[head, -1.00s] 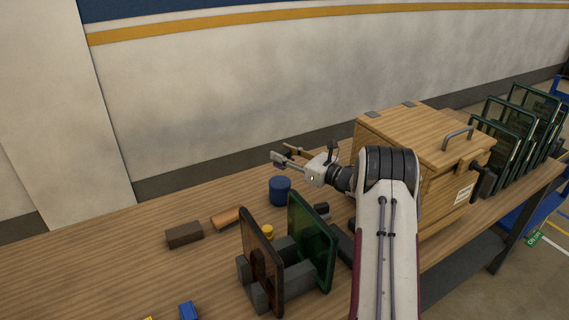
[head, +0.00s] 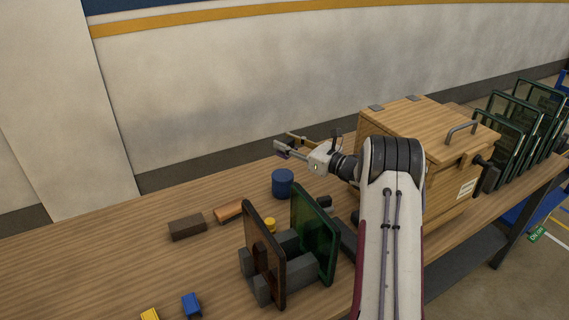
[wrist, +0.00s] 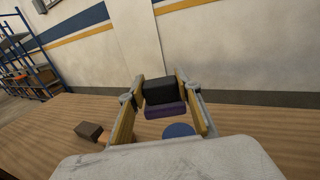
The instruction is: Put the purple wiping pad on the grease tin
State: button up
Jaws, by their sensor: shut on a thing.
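My gripper (wrist: 158,95) is shut on the purple wiping pad (wrist: 165,110), which has a black block on top and a purple underside. The pad is held between the two fingers, clear of the table. In the head view my gripper (head: 282,145) is above the blue round tin, and the pad is mostly hidden there. The blue tin (head: 283,184), which looks like the grease tin, stands upright on the table. Its top (wrist: 179,130) shows in the wrist view just below the pad, with a gap between them.
A dark brown block (head: 187,227) and an orange-brown piece (head: 229,212) lie left of the tin. A grey rack (head: 262,292) holds a brown and a green panel (head: 317,235) in front. A wooden box (head: 425,125) stands right.

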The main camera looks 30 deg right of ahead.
jog(key=shift+f, duration=0.1)
jog(key=shift+f, duration=3.05)
jog(key=shift+f, duration=1.9)
jog(key=shift+f, duration=0.1)
jog(key=o, duration=1.2)
jog(key=v, duration=1.2)
